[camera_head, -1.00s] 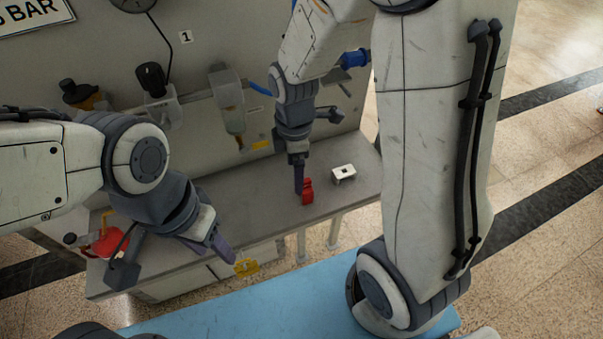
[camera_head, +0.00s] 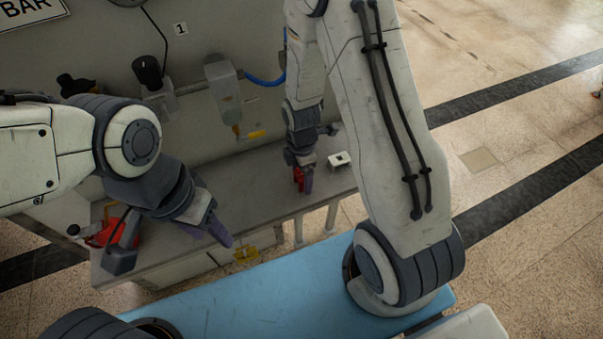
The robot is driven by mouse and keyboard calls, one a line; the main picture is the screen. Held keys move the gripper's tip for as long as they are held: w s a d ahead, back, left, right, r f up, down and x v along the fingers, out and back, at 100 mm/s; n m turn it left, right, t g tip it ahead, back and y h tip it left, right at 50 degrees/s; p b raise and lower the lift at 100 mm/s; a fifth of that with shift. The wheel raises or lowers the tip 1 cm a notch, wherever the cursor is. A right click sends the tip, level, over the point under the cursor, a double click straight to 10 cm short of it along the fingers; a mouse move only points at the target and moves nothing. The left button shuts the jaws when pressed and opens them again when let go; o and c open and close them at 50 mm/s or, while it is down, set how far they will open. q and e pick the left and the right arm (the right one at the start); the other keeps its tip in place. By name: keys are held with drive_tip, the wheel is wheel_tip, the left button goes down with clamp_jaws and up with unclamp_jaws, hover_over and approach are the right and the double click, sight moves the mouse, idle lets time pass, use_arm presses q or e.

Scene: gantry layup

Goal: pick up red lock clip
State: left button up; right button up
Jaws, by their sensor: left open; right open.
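The red lock clip (camera_head: 298,177) stands on the grey bench (camera_head: 262,183) toward its right part. My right gripper (camera_head: 304,180) points down at the clip, with its purple fingers beside and partly in front of it. It is open; I cannot tell whether a finger touches the clip. Part of the clip is hidden by the gripper. My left gripper (camera_head: 219,232) is open and empty, over the front edge of the bench at the left.
A small white block (camera_head: 340,160) lies just right of my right gripper. A red object (camera_head: 103,233) is at the bench's left end, partly behind my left arm. A yellow piece (camera_head: 246,253) shows at the bench's front.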

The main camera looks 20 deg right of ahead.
drive_tip(key=shift+f, duration=0.7)
clamp_jaws()
